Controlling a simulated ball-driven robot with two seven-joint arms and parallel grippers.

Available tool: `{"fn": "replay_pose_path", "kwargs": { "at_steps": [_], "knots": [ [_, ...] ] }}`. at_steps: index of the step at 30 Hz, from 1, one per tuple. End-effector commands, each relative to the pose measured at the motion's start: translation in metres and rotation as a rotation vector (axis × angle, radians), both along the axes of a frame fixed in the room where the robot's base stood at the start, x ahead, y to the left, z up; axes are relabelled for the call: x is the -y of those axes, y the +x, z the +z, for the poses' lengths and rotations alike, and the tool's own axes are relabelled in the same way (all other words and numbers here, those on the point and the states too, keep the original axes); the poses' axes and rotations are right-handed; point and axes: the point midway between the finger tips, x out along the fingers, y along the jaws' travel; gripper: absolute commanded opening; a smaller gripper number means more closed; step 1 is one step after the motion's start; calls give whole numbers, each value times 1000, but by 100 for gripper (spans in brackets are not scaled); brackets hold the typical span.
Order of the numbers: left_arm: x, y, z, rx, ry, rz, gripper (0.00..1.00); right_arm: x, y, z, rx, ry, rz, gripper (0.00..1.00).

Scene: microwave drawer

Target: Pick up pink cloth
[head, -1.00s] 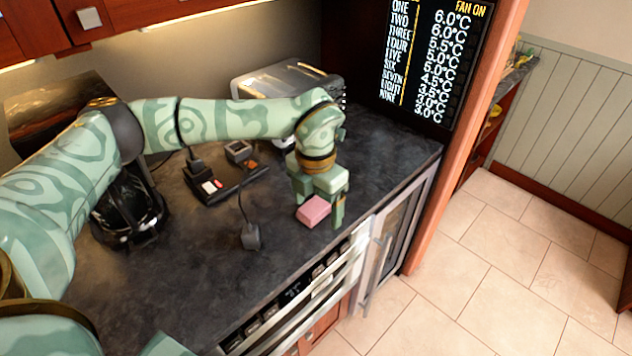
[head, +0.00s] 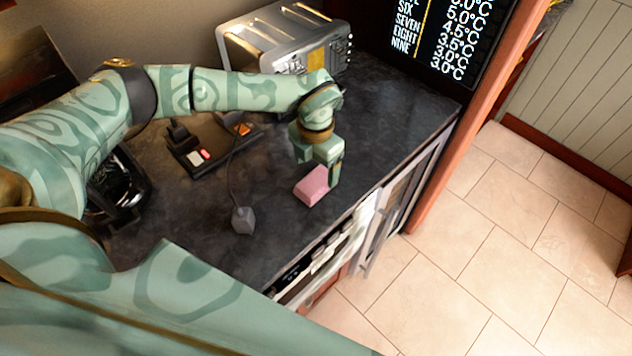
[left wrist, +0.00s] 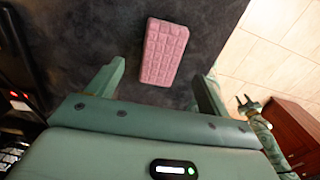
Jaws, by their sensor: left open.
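The pink cloth (head: 312,188) is a small block-like piece with a quilted pattern, lying on the dark counter near its front edge. It also shows in the left wrist view (left wrist: 164,52), just beyond the fingertips and between their lines. My left gripper (head: 322,163) is open and empty, beside the cloth on its far side in the head view. Its two fingers also show apart in the left wrist view (left wrist: 160,78). My right gripper (left wrist: 248,104) appears small at the right of the left wrist view, too small to judge its jaws; the head view does not show it.
A toaster (head: 285,40) stands at the back. A dark tray with small items (head: 208,148) and a corded grey plug-like block (head: 242,220) lie left of the cloth. A dark glossy appliance (head: 118,190) stands farther left. The counter right of the gripper is clear.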

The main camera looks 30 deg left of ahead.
Motion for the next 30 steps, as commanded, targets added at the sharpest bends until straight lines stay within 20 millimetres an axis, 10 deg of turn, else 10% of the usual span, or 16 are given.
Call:
{"fn": "replay_pose_path", "kwargs": {
  "at_steps": [20, 25, 30],
  "knots": [
    [0, 1, -55, 0, 0, 0, 80, -10, 4, -4, 7, 14, -6, 36],
    [0, 1, -55, 0, 0, 0, 33, -8, 3, -4, 6, 11, -5, 36],
    [0, 1, -55, 0, 0, 0, 32, -6, 3, -4, 5, 7, -4, 36]
  ]
}}
